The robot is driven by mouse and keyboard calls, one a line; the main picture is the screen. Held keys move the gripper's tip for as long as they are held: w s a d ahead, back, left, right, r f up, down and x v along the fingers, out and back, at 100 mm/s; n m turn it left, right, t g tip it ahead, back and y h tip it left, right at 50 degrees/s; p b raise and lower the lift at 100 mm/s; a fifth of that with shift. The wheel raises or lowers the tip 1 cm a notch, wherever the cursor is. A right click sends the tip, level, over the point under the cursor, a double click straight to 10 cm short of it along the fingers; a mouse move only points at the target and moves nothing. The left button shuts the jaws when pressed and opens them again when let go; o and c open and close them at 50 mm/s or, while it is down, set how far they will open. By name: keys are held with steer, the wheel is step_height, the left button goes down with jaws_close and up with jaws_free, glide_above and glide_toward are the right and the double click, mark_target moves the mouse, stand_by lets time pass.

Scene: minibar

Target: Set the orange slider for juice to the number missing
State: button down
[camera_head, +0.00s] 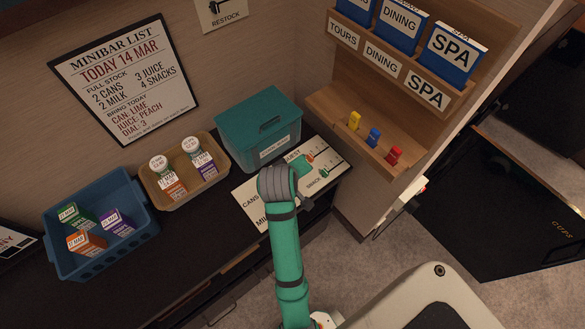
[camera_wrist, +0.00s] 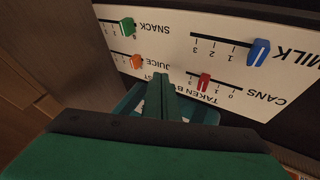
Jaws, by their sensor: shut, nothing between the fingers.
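The white slider board (camera_head: 247,205) lies on the dark counter and shows upside down in the wrist view (camera_wrist: 180,50). The orange slider (camera_wrist: 136,61) is on the JUICE line, at the end of its track nearest the word; the number beside it is not clearly legible. It also shows in the head view (camera_head: 310,157). My gripper (camera_wrist: 160,82) is shut and empty, its tips just right of and below the orange slider in the wrist view, apart from it. The minibar list (camera_head: 124,75) on the wall reads full stock 2 cans, 2 milk, 3 juice, 4 snacks.
Green (camera_wrist: 127,25), red (camera_wrist: 204,80) and blue (camera_wrist: 258,52) sliders share the board. A teal lidded box (camera_head: 258,125) stands behind it. A tan basket (camera_head: 150,200) holds two cartons; a blue crate (camera_head: 100,268) holds several. A wooden shelf (camera_head: 340,120) stands right.

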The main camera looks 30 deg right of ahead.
mark_target(310, 158)
steer(key=x, duration=0.3)
steer(key=shift+w+f, duration=0.1)
steer(key=shift+f, duration=0.1)
steer(key=d, duration=0.3)
steer(key=shift+w+d+f, duration=0.15)
steer(key=shift+w+f, duration=0.15)
steer(key=shift+d, duration=0.65)
steer(key=shift+w, duration=0.1)
